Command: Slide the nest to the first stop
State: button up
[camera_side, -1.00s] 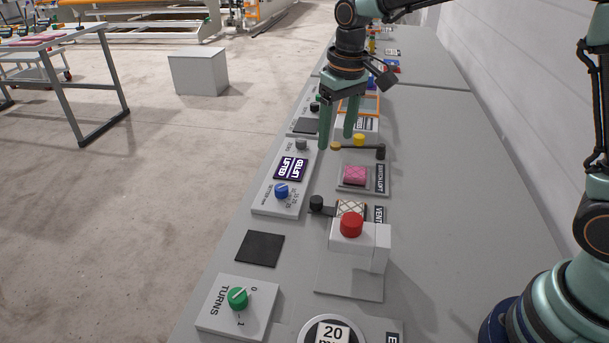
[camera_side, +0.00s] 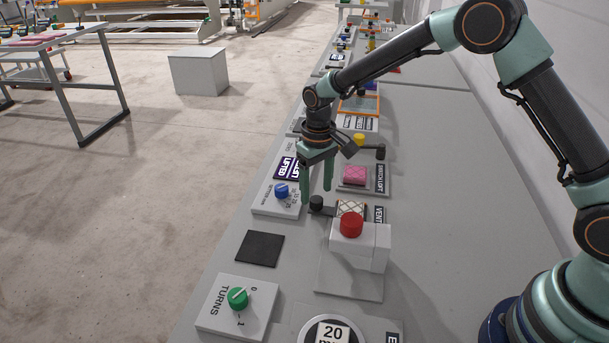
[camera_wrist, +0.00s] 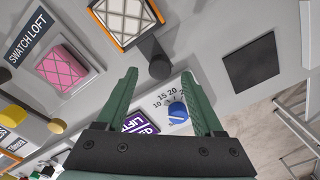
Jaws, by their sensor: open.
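A black knob (camera_side: 316,203) on a dark arm stands beside a cream quilted swatch (camera_side: 350,208), by a label reading "VENT". I take the knob and swatch holder to be the nest, though nothing names it so. In the wrist view the knob (camera_wrist: 157,63) stands at the orange-edged holder of the swatch (camera_wrist: 123,18). My gripper (camera_side: 316,195) is open and points down, with its fingertips at either side of the knob in the side view. In the wrist view my gripper (camera_wrist: 159,74) has the knob just beyond its fingertips. I cannot tell whether they touch.
A white block with a red button (camera_side: 351,224) overhangs the swatch. A pink swatch (camera_side: 355,175) and a yellow knob (camera_side: 358,140) lie farther back. A panel with a blue dial (camera_side: 282,190) is to the left. A black pad (camera_side: 260,248) lies nearer.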

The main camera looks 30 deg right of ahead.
jog(key=shift+f, duration=1.35)
grip_shut()
jog(key=shift+a+r, duration=0.1)
dwell(0.4)
